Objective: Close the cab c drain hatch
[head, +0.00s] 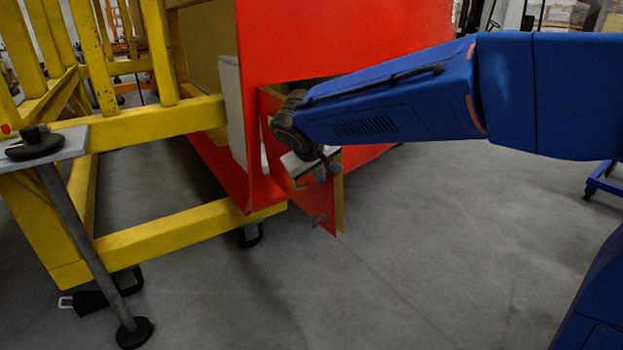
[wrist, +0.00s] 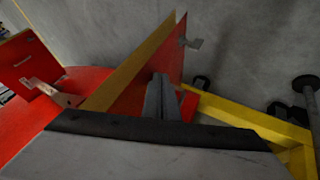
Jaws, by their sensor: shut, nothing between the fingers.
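The drain hatch (head: 322,205) is a red-orange panel with a yellowish edge, standing open below the front of the red nosecone (head: 345,40). A small grey latch (head: 318,219) sits on its lower part. My gripper (head: 328,168) is shut and empty, close to the hatch's upper part; I cannot tell if it touches. In the wrist view the hatch (wrist: 150,75) rises edge-on just beyond my closed fingers (wrist: 160,97), with the latch (wrist: 192,43) at its far end. My arm hides part of the hatch opening.
A yellow frame (head: 180,222) on casters carries the nosecone at left. A grey support leg with a round foot (head: 134,332) stands in front. A red panel with a label (wrist: 28,65) shows at left in the wrist view. The grey floor (head: 430,260) is clear at right.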

